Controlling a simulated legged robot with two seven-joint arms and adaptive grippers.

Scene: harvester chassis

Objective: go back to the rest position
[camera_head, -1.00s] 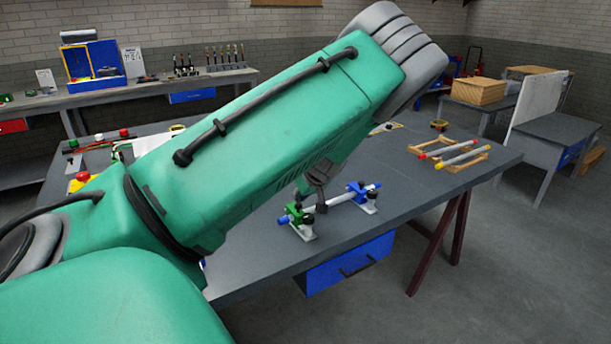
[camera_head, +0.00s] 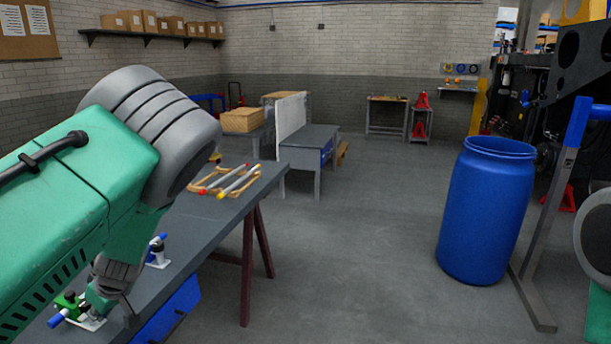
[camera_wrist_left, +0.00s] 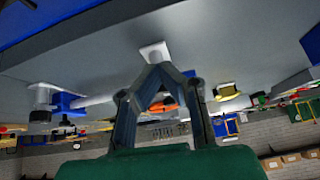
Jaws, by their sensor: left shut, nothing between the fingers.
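My left arm, green with a grey ribbed end, fills the left of the head view. My left gripper (camera_head: 118,278) is low at the left, by the workbench (camera_head: 215,226), partly hidden by the arm. In the left wrist view its dark fingers (camera_wrist_left: 158,68) meet at the tips, shut and empty. A green-and-white clamp (camera_head: 70,303) and a blue-and-white clamp (camera_head: 157,252) stand on the bench by the gripper. The wrist view shows a blue clamp part (camera_wrist_left: 67,102) and a pale rod (camera_wrist_left: 97,101) behind the fingers. My right gripper is not in view.
A wooden rack with two rods (camera_head: 225,181) lies on the bench's far end. A blue barrel (camera_head: 486,212) and a metal stand (camera_head: 553,215) are at the right. A grey table (camera_head: 308,135) stands farther back. The floor between bench and barrel is clear.

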